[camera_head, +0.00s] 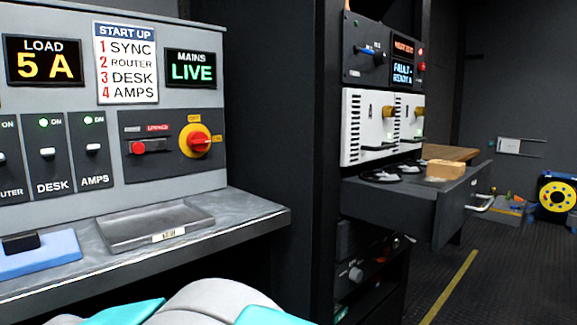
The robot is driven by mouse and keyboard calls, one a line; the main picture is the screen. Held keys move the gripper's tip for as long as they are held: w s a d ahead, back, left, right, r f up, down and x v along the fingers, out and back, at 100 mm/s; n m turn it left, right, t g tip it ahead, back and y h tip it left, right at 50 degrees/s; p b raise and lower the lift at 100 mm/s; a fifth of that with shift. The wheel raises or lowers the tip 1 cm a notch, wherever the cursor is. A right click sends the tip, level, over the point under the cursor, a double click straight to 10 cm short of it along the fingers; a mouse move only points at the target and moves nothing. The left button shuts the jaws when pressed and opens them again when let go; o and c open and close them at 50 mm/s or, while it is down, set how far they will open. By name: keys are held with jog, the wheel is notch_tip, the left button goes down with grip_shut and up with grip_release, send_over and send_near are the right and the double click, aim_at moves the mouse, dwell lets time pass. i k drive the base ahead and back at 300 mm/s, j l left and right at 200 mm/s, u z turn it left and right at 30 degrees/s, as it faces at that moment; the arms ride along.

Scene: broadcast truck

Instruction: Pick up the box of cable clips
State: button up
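A small tan cardboard box (446,169), which may be the box of cable clips, sits in or on the pulled-out dark drawer (405,208) of the rack, to the right of the middle. No label on it is readable. Beside it, to its left, lie dark looped items (383,176), perhaps coiled cables. My gripper is not in view. White and teal parts of my own body show at the bottom edge, well apart from the box.
The grey counter at left holds a shallow metal tray (112,244) and a blue pad (40,255) with a black block. The drawer juts into the aisle. A yellow cable reel (558,197) and a toolbox-like item (505,212) stand at right. The floor beside the yellow line looks clear.

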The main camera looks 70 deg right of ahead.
aim_at(441, 168)
jog(key=j+z, duration=0.1)
jog(key=z, duration=3.35)
jog(key=l+u, duration=0.15)
jog(key=u, duration=0.2)
jog(key=l+u, duration=0.2)
jog(key=u, duration=0.2)
jog(key=l+u, duration=0.2)
jog(key=u, duration=0.15)
